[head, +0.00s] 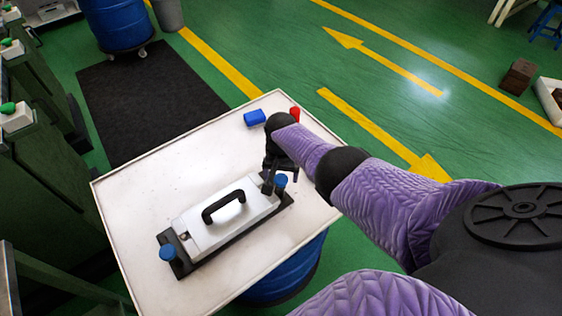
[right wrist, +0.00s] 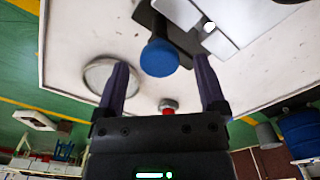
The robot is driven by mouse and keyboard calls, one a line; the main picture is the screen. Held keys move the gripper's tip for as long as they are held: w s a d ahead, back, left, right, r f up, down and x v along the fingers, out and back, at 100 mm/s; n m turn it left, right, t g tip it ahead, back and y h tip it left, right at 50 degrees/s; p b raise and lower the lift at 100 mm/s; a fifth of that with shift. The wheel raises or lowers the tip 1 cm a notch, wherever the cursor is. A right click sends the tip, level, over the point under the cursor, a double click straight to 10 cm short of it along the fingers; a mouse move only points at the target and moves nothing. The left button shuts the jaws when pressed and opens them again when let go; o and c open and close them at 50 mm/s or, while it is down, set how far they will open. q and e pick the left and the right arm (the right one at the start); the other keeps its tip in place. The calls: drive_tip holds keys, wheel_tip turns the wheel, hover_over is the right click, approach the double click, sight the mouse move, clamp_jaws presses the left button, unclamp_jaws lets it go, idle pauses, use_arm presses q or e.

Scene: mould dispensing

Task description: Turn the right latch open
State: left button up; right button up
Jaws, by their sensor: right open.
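The silver mould (head: 225,215) with a black arched handle (head: 223,206) lies on a dark base plate on the white table. A blue-knobbed right latch (head: 281,181) stands at its right end, and a matching left latch (head: 168,252) at its left end. My right gripper (head: 270,184) is beside the right latch, partly hidden by its own wrist. In the right wrist view, my right gripper (right wrist: 161,72) has its fingers spread, with the blue knob (right wrist: 159,58) between the fingertips and a gap on both sides. My left gripper is not seen.
A blue object (head: 254,117) and a red object (head: 295,113) lie near the table's far edge. The white table (head: 140,195) is clear left of the mould. A round metallic object (right wrist: 108,78) shows near one finger in the right wrist view.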

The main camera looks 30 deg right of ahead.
sight(281, 178)
wheel_tip(281, 178, up, 9)
drive_tip(key=p, duration=0.5)
drive_tip(key=shift+p, duration=0.3)
